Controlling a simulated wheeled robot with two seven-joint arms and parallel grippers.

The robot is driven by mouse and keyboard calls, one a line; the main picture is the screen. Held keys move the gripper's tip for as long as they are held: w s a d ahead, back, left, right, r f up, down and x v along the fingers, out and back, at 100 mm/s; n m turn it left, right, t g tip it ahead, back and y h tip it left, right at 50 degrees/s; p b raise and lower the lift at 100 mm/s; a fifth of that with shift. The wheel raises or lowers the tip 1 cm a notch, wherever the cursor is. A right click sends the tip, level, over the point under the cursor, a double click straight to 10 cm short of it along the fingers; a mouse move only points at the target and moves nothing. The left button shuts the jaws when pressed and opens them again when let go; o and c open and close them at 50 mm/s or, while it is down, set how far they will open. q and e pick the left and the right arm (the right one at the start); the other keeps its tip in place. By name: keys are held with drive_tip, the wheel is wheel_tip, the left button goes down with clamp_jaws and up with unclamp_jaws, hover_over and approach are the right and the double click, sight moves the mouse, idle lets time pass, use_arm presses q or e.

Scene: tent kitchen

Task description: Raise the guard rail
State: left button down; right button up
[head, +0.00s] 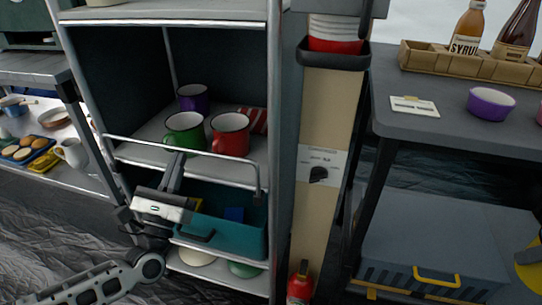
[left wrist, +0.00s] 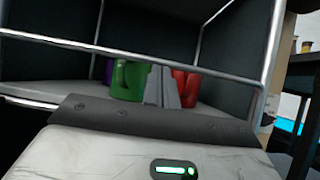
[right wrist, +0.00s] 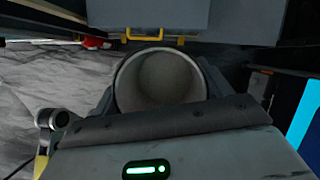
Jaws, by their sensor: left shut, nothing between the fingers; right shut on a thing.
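The guard rail (head: 215,154) is a thin metal bar with a bent end, running across the front of the mug shelf (head: 150,158). In the left wrist view the rail (left wrist: 60,45) crosses in front of the opening. My left gripper (head: 176,165) is shut and empty at the rail's left-middle part, fingers pointing toward the shelf. Its fingertips (left wrist: 161,85) show just under the rail in the left wrist view; I cannot tell whether they touch it. My right gripper (right wrist: 160,85) is outside the head view and is shut on a whitish open-topped cup (right wrist: 160,78).
A green mug (head: 183,131), a red mug (head: 230,135) and a purple mug (head: 193,98) stand on the shelf. A teal bin (head: 225,238) sits below.

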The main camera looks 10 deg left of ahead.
use_arm(q)
drive_tip(key=shift+r, duration=0.3)
use_arm(e)
wheel_tip(320, 180, down, 4)
drive_tip(key=b, duration=0.4)
drive_tip(key=shift+a, duration=0.15)
drive_tip(key=shift+r+p, duration=0.55)
drive_tip(key=shift+r, duration=0.05)
use_arm(q)
drive_tip(key=s+f, duration=0.9)
drive_tip(key=f, duration=0.1)
drive_tip(key=shift+s+a, duration=0.15)
drive_tip(key=shift+a, duration=0.2)
